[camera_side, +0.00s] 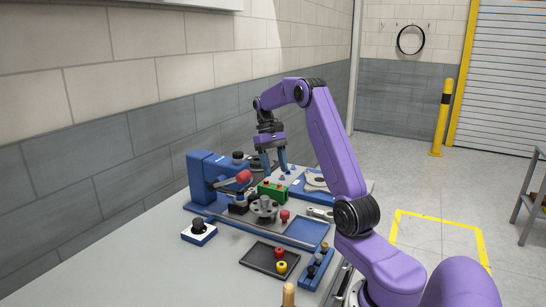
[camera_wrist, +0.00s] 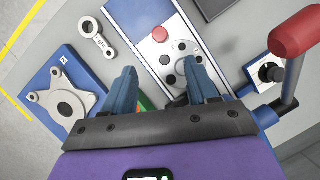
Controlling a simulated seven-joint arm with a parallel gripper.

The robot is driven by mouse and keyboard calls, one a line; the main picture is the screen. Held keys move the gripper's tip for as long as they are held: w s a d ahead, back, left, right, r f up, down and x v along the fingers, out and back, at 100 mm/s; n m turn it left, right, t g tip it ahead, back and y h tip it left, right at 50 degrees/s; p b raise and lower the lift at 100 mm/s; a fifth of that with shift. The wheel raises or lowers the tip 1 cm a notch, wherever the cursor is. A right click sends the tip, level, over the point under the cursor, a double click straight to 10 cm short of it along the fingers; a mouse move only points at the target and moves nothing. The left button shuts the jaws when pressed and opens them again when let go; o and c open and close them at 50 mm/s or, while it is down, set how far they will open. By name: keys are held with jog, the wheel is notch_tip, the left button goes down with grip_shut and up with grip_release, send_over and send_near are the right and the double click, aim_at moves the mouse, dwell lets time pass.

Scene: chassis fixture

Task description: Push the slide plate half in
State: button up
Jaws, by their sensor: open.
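What looks like the slide plate is a grey plate (camera_side: 263,207) with round bosses and a red knob (camera_side: 285,214), lying on a blue base with pale metal rails (camera_side: 305,229). In the wrist view the grey plate (camera_wrist: 183,58) shows between and beyond my fingers, with the red knob (camera_wrist: 159,34) at its upper end; its near part is hidden by my gripper. My gripper (camera_side: 274,161) points down above the bench, behind the plate in the side view. Its two blue fingers are apart with nothing between them, as the wrist view (camera_wrist: 161,87) also shows.
A blue press-like fixture with a red-balled lever (camera_side: 244,176) stands left of the plate. In the wrist view the red lever ball (camera_wrist: 294,32) is at right. A green box (camera_side: 272,191) sits near my fingers. A black tray (camera_side: 271,260) lies in front.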

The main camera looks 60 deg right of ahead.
jog(key=shift+v, duration=1.55)
jog(key=s+a+r+n+t+h, duration=0.15)
jog(key=a+n, duration=0.35)
jog(key=a, duration=0.8)
jog(key=s+a+r+n+t+h, duration=0.15)
jog(key=a+n, duration=0.35)
jog(key=a, duration=0.7)
jog(key=s+a+f+n, duration=0.2)
jog(key=s+a, duration=0.1)
jog(key=s, duration=0.4)
jog(key=s+a+f+n, duration=0.3)
jog(key=s, duration=0.5)
jog(key=s+a+f+n+t+y, duration=0.1)
jog(key=s+a+f+n, duration=0.1)
jog(key=s, duration=0.6)
jog(key=shift+a+f+n, duration=0.2)
jog(key=shift+a+n, duration=0.3)
jog(key=shift+a, duration=0.55)
